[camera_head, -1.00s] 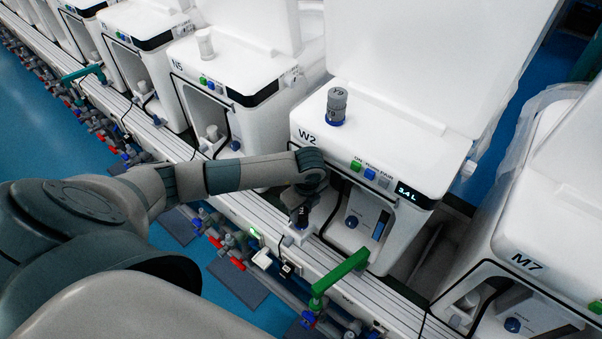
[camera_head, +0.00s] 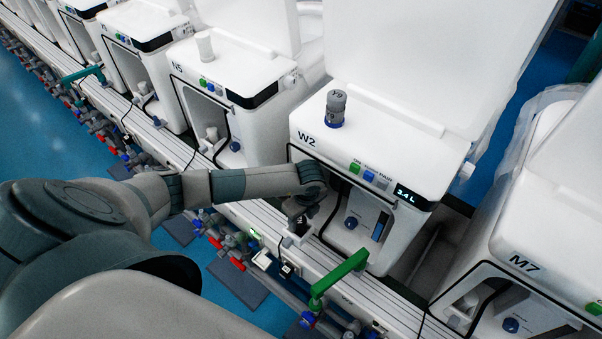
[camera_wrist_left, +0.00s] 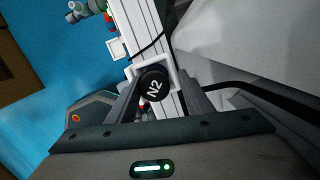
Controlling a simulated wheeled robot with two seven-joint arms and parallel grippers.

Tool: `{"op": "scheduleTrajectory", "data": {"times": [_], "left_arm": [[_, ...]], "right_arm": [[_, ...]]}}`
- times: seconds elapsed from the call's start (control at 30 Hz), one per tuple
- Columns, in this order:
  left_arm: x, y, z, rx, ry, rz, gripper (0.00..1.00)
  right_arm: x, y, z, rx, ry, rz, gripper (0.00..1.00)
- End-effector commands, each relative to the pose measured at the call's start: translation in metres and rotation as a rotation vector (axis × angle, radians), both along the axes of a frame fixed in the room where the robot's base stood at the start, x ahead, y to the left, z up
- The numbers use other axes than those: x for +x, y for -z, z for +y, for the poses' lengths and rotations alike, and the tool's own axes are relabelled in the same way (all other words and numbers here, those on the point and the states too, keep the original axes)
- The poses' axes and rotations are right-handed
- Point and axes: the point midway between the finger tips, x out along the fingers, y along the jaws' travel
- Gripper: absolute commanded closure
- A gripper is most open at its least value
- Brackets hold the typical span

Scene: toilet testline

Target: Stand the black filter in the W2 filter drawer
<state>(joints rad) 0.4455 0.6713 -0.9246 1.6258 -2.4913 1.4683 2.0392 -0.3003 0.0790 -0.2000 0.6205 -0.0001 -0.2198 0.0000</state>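The black filter (camera_wrist_left: 154,86), its round top marked N2, sits between the fingertips of my left gripper (camera_wrist_left: 158,88), which look closed on its sides. In the head view the gripper (camera_head: 300,212) points down in front of the W2 machine (camera_head: 372,172). The white square filter drawer (camera_wrist_left: 168,71) shows around and below the filter in the wrist view. The filter is upright or nearly so, at the drawer; how deep it sits is hidden. My right gripper is not in view.
A grey and blue cylinder (camera_head: 335,108) stands on top of W2. A green handle (camera_head: 340,275) juts out right of the drawer. The N5 machine (camera_head: 225,85) stands left and the M7 machine (camera_head: 545,235) right. Pipes and valves (camera_head: 230,245) run below the white rail.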

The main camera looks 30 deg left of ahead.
Motion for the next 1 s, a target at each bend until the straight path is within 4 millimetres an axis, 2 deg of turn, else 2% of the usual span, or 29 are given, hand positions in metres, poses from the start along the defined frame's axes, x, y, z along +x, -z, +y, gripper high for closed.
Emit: {"op": "scheduleTrajectory", "data": {"times": [0.4,0.6,0.77,1.0], "left_arm": [[-0.005,0.002,0.002,0.005,0.0,0.012,0.48],[-0.005,-0.003,0.002,0.006,0.0,0.013,0.48],[-0.004,-0.019,0.0,0.004,0.0,0.008,0.48],[-0.004,-0.053,-0.005,0.003,0.001,0.004,0.48]], "right_arm": [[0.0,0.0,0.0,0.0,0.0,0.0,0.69],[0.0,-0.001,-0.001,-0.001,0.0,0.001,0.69],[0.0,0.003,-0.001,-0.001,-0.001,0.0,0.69],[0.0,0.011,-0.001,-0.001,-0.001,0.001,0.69]]}}
